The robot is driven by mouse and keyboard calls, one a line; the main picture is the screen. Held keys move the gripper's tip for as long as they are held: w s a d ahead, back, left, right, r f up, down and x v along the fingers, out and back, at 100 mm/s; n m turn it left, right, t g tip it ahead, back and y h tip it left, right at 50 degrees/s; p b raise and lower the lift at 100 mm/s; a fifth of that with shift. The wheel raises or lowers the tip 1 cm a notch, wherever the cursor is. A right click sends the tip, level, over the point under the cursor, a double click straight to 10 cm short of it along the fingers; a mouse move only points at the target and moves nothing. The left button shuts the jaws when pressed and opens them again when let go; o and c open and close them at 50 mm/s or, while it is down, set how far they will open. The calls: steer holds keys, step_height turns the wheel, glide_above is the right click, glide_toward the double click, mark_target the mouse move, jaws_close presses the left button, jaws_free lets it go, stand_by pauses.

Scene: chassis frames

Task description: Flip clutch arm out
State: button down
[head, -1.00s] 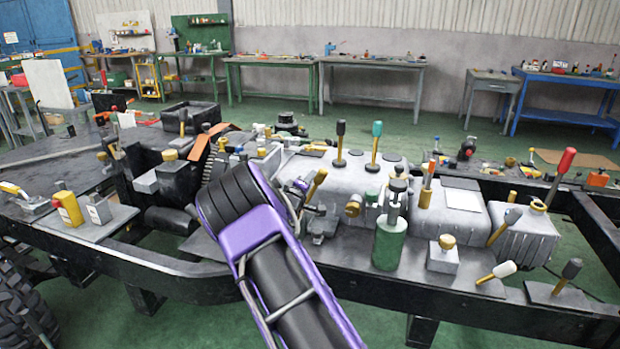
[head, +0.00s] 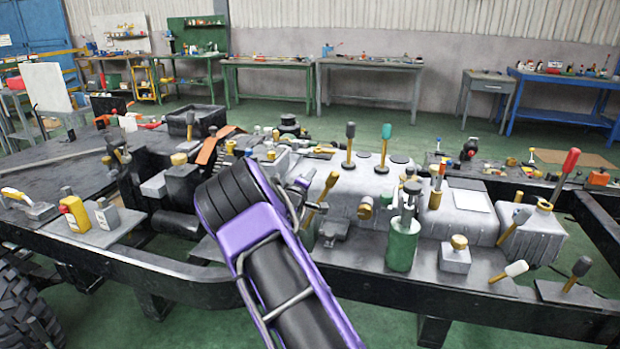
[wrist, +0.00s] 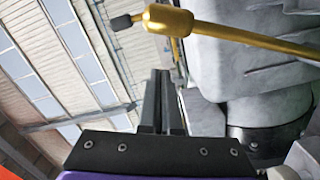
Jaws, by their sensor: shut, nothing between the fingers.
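A brass arm (head: 320,198), which looks to be the clutch arm, slants up from the side of the grey housing (head: 345,180) in the head view. In the wrist view the brass arm (wrist: 240,37) crosses the top right and ends in a rounded knob (wrist: 168,20). My gripper (wrist: 160,74) shows there with its two dark fingers together and empty. The fingertips lie below the knob in that picture, with a visible gap between them.
A green bottle-like part (head: 402,243) stands right of the brass arm. Several upright levers, such as a teal-topped one (head: 385,140), rise from the housing. The black chassis rail (head: 450,297) runs along the front. Workbenches (head: 370,72) stand far behind.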

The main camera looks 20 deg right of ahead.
steer(key=v, duration=1)
steer(key=shift+p, duration=0.4)
